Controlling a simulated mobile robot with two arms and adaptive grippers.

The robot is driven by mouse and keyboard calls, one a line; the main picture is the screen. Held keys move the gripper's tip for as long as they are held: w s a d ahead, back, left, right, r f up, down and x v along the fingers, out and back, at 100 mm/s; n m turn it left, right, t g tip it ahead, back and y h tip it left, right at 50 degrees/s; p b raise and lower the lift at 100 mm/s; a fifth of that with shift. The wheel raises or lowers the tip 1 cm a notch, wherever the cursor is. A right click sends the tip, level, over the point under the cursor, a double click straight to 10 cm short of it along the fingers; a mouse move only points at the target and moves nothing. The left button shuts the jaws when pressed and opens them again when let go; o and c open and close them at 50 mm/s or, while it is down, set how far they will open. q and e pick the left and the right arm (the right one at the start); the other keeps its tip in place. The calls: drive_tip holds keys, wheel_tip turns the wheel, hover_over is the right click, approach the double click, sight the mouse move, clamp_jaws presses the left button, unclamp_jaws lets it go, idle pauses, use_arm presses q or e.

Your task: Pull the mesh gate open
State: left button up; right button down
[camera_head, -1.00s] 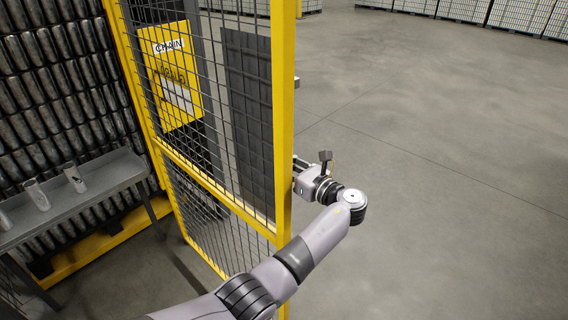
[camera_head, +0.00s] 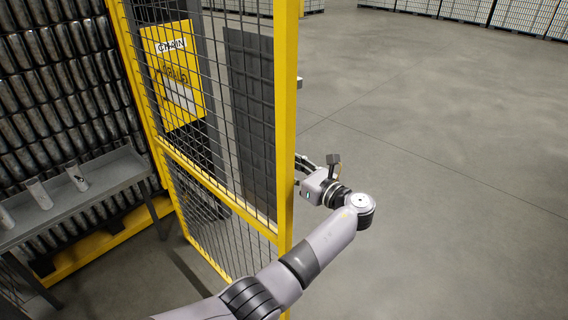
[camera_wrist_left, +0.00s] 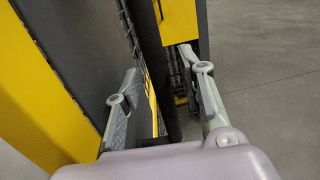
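The mesh gate, a yellow frame (camera_head: 286,130) with dark wire mesh, stands upright left of centre in the head view. I cannot tell how far it is open. My left gripper (camera_head: 304,163) is at the right side of the frame's near upright, its tips partly hidden by it. In the left wrist view, my left gripper (camera_wrist_left: 163,98) has its two fingers spread wide. A dark upright bar (camera_wrist_left: 166,75), likely the handle, shows between them, apparently clear of both. The yellow frame (camera_wrist_left: 55,90) is at the left there. My right gripper is not in view.
Behind the mesh stand a yellow panel with signs (camera_head: 170,62) and a dark panel (camera_head: 248,115). The concrete floor (camera_head: 450,170) at right is clear.

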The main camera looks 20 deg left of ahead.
use_arm(q)
drive_tip(key=v, duration=0.6)
